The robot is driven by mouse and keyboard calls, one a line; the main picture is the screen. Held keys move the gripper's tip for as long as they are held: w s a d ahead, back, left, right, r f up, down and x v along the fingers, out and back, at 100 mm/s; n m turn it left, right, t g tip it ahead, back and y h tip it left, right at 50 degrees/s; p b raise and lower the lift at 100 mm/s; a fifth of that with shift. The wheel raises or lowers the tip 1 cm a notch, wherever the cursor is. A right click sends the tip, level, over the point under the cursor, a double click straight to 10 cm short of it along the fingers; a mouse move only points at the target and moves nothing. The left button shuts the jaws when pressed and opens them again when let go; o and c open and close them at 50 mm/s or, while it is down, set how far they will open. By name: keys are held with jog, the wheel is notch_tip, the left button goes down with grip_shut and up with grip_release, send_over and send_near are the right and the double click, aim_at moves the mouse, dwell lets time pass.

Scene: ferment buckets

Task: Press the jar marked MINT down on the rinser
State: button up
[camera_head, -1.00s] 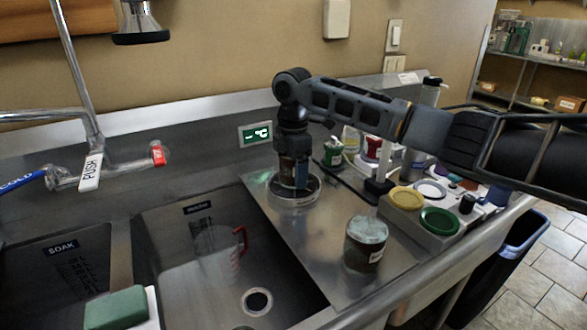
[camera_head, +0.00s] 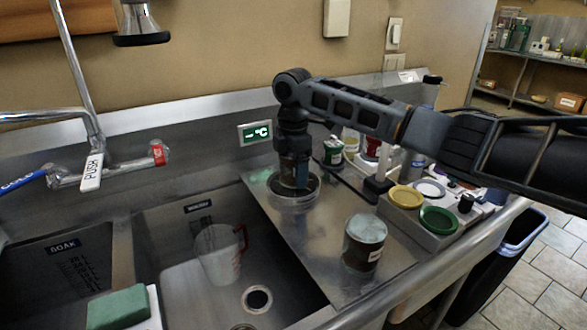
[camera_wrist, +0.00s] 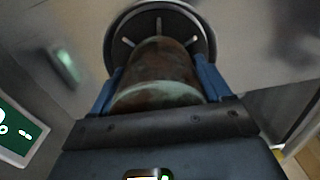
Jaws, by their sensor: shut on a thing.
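My gripper (camera_wrist: 160,92) is shut on a brown-and-green mottled jar (camera_wrist: 157,72), with a blue finger on each side of it. The jar is over the round dark rinser (camera_wrist: 119,45), whose spokes show past its far end. In the head view the rinser (camera_head: 307,197) is set in the steel drainboard, and my gripper (camera_head: 293,180) points straight down over it. The jar's label is not visible, so I cannot read MINT on it. Whether the jar touches the rinser is hard to tell.
Another jar (camera_head: 364,250) with a pale green top and an unreadable label stands on the drainboard (camera_head: 310,258). A clear jug with a red handle (camera_head: 218,255) is in the sink at left. A block with coloured round lids (camera_head: 418,226) stands at right.

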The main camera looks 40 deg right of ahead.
jog(key=shift+f, duration=0.95)
dwell(0.5)
jog(key=shift+r, duration=0.1)
dwell(1.3)
jog(key=shift+r+p, duration=3.2)
jog(key=shift+r, duration=0.7)
